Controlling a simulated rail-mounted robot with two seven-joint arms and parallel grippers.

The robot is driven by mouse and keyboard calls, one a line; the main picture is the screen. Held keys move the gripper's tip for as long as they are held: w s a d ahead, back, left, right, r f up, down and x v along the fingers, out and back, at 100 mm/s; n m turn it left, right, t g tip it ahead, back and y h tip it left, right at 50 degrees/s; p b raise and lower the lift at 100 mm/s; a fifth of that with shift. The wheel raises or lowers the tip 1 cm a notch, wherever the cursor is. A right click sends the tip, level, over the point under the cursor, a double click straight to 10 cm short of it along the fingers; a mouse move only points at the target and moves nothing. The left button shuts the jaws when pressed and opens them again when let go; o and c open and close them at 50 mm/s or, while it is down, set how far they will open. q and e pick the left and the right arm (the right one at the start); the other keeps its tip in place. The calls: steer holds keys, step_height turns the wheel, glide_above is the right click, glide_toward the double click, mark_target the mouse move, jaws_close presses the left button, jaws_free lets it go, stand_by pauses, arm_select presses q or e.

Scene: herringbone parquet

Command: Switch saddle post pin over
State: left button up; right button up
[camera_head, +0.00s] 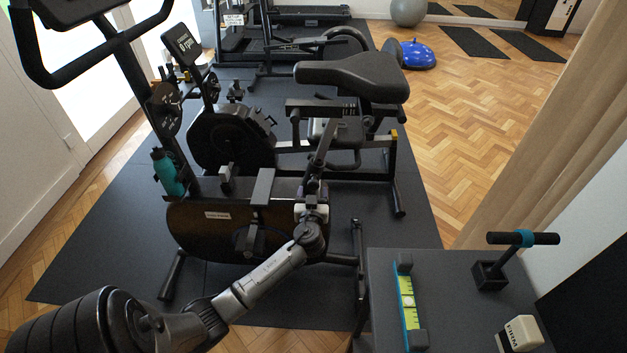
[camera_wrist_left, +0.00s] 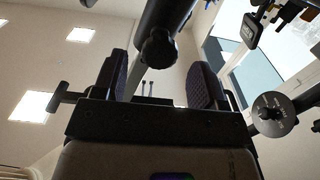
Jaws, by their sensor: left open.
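A black exercise bike carries a black saddle (camera_head: 352,75) above a dark slanted post (camera_head: 324,145). My left arm reaches in from the lower left, and its gripper (camera_head: 314,188) is beside the bike frame, below the saddle. In the left wrist view my left gripper (camera_wrist_left: 157,88) is open, with dark padded fingers apart on both sides. A dark post with a round black knob (camera_wrist_left: 158,48), which looks like the pin's head, shows beyond and between the fingers. I cannot tell whether they touch it. In the head view the knob is not clear. My right gripper is not in view.
A dark table (camera_head: 455,275) at the lower right holds a yellow-green level (camera_head: 407,297), a T-handled tool (camera_head: 521,240) and a pale block (camera_head: 522,333). A teal bottle (camera_head: 167,172) sits on the bike.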

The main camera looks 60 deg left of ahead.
arm_select(q)
steer(key=p+v, duration=0.1)
steer(key=v, duration=0.6)
steer(key=shift+s+d, duration=0.2)
steer(key=shift+d, duration=0.15)
